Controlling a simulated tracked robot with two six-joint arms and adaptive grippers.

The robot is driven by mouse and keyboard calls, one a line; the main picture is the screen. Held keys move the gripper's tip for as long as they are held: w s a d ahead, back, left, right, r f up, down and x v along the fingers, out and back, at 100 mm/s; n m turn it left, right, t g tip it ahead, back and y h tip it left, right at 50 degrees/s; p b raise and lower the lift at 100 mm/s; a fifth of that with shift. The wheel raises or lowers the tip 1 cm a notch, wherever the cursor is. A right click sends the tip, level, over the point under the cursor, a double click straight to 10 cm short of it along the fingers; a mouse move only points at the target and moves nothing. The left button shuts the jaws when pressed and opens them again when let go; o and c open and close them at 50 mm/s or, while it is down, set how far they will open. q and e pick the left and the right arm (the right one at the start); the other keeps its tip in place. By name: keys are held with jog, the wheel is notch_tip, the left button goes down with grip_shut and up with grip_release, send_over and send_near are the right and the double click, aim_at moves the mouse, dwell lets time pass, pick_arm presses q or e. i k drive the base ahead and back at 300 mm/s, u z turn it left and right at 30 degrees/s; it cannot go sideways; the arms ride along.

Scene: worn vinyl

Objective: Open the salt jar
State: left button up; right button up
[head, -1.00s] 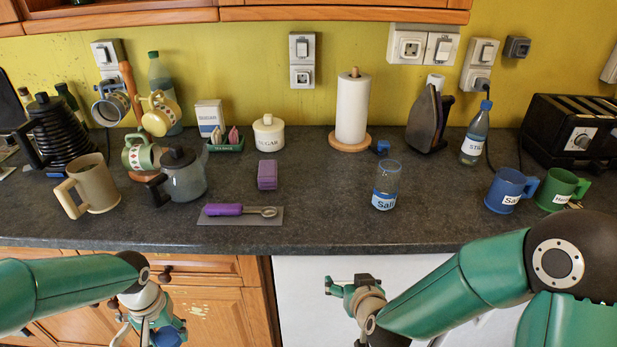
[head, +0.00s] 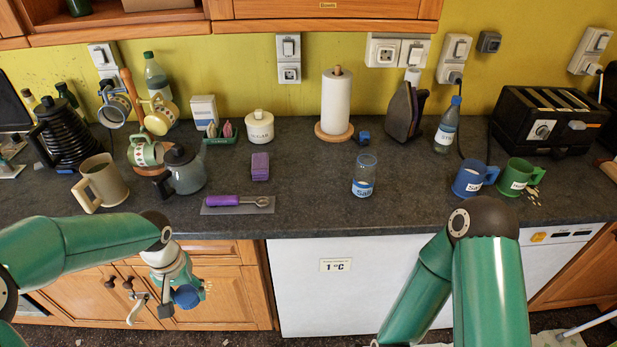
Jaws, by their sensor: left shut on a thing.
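The salt jar (head: 363,178) is a clear glass jar with a blue and white "Salt" label. It stands upright on the dark counter, right of the middle, and no lid shows on its top. My left gripper (head: 172,298) is below and in front of the counter edge, at the lower left, well away from the jar. It is shut on a round blue lid (head: 187,296). My right arm comes in at the lower right; its gripper is out of the picture.
A blue mug (head: 474,179) and a green mug (head: 519,177) stand right of the jar. A small blue object (head: 364,137) lies behind it. A purple-handled utensil (head: 237,201) lies on a grey mat to its left. The counter around the jar is clear.

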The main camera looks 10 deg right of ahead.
aim_at(365, 165)
jog(key=z, duration=0.95)
jog(key=i, duration=1.15)
jog(key=u, duration=0.25)
